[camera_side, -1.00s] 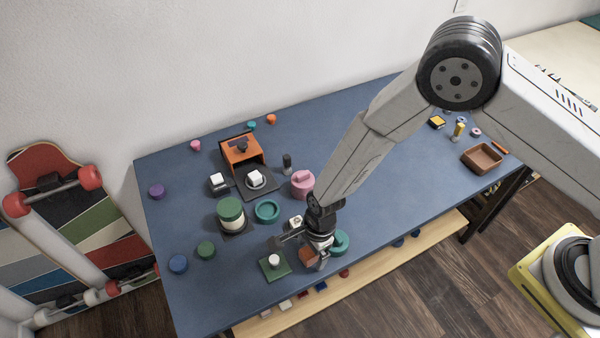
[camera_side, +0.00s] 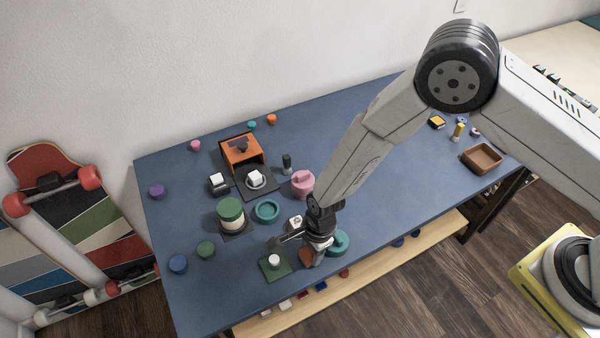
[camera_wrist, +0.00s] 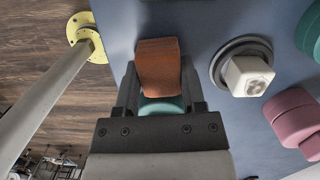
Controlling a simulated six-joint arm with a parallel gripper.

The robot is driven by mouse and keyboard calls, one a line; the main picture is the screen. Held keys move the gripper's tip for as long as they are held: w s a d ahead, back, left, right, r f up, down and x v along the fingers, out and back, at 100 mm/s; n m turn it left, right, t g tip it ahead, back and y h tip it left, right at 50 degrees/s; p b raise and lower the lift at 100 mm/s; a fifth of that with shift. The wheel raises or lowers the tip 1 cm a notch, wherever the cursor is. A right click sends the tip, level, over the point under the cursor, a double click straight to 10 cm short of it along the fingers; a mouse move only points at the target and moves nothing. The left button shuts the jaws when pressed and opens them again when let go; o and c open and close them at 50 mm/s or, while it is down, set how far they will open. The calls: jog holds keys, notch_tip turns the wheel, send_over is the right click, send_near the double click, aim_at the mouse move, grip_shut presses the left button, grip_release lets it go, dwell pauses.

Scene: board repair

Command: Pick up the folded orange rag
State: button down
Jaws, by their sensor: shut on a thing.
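The folded orange rag (camera_wrist: 158,66) is a small rust-orange block between the two fingers of my gripper (camera_wrist: 159,78) in the wrist view. My gripper is shut on it, one finger at each side. In the side view the rag (camera_side: 306,256) shows partly beside my gripper (camera_side: 314,258), near the front edge of the blue table. The gripper hides part of it there. I cannot tell whether the rag touches the table.
A green plate with a white knob (camera_side: 273,262) lies just left of my gripper. A teal round part (camera_side: 339,242) is close on its right. A pink part (camera_side: 302,184), a teal ring (camera_side: 267,210) and a green-lidded jar (camera_side: 231,212) stand farther back. The table (camera_side: 380,215) is clear to the right.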

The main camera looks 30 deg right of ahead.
jog(key=shift+r, duration=0.2)
jog(key=shift+r, duration=0.85)
jog(key=s+d+r, duration=0.7)
jog(key=s+r, duration=0.4)
jog(key=s, duration=0.1)
